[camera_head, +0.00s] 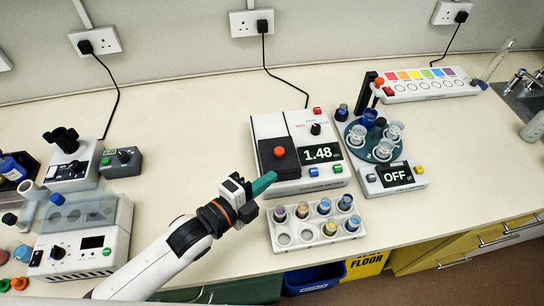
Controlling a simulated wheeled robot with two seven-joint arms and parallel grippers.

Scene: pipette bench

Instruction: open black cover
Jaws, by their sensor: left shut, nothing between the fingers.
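The black cover (278,161) is a dark square panel with a red knob (279,152) on top. It lies flat on the left front of a white device (321,178) whose display reads 1.48, and it looks closed. My left gripper (264,183) comes in from the lower left. Its teal fingers are shut and empty, at the front left edge of the device, just below the cover. I cannot tell whether they touch it. My right gripper is not in view.
A white rack (284,241) with several small vials stands close in front of the device, right of my left gripper. A round blue carousel device (396,188) reading OFF is at the right. A boxy machine (118,240) stands at the left. The bench behind is mostly clear.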

